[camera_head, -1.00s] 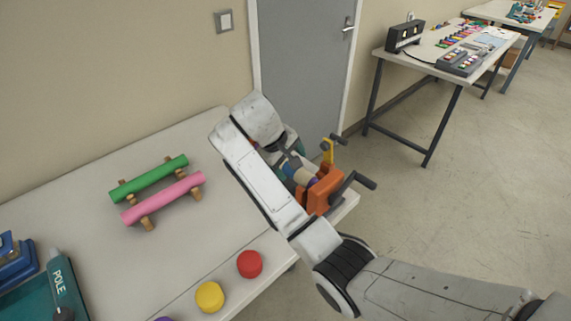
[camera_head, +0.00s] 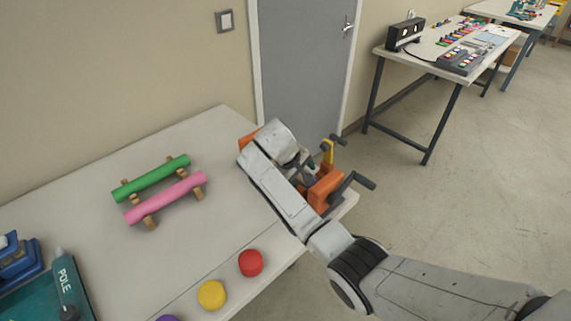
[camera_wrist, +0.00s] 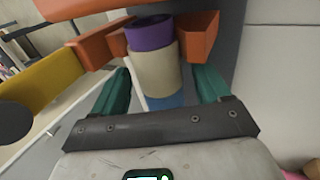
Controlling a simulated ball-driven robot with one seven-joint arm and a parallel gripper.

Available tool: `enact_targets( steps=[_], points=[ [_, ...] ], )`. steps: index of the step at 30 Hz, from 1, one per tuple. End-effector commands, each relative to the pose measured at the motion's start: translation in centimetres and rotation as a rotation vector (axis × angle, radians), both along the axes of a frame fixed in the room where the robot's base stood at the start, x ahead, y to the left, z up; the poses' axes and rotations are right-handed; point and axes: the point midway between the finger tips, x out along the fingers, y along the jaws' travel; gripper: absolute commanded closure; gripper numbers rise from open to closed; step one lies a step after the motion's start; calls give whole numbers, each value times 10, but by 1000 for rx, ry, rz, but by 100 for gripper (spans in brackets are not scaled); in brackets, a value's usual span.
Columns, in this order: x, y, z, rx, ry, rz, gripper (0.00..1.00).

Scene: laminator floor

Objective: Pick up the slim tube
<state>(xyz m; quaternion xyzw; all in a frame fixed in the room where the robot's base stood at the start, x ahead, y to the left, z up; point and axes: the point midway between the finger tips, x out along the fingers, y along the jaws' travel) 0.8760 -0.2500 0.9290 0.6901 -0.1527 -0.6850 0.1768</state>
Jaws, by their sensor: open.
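In the wrist view, a cylinder with a purple end (camera_wrist: 150,32), a beige middle and a blue lower part stands between orange jaws. My gripper (camera_wrist: 163,75) is open, its teal fingers on either side of this cylinder; I cannot tell whether they touch it. In the head view my wrist hides most of the gripper and cylinder, beside the orange clamp (camera_head: 325,188) at the table's right end. A green tube (camera_head: 152,178) and a pink tube (camera_head: 165,198) lie on wooden rests. Which one the task calls the slim tube is not clear.
The clamp has dark handles and a yellow part (camera_head: 327,152). A red disc (camera_head: 251,262) and a yellow disc (camera_head: 211,295) lie at the table's front edge. A teal tray (camera_head: 25,298) is at the lower left. The white tabletop (camera_head: 225,215) is bare between tubes and arm.

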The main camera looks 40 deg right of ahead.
Motion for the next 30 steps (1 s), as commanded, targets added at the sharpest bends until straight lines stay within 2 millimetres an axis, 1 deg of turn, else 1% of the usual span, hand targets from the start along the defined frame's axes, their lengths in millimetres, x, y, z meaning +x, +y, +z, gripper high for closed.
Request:
enact_targets(
  steps=[2, 3, 21, 22, 30],
  points=[
    [0, 0, 0, 0, 0, 0, 24],
    [0, 0, 0, 0, 0, 0, 27],
    [0, 0, 0, 0, 0, 0, 84],
    [0, 0, 0, 0, 0, 0, 86],
    [0, 0, 2, 0, -1, 0, 86]
  ],
)
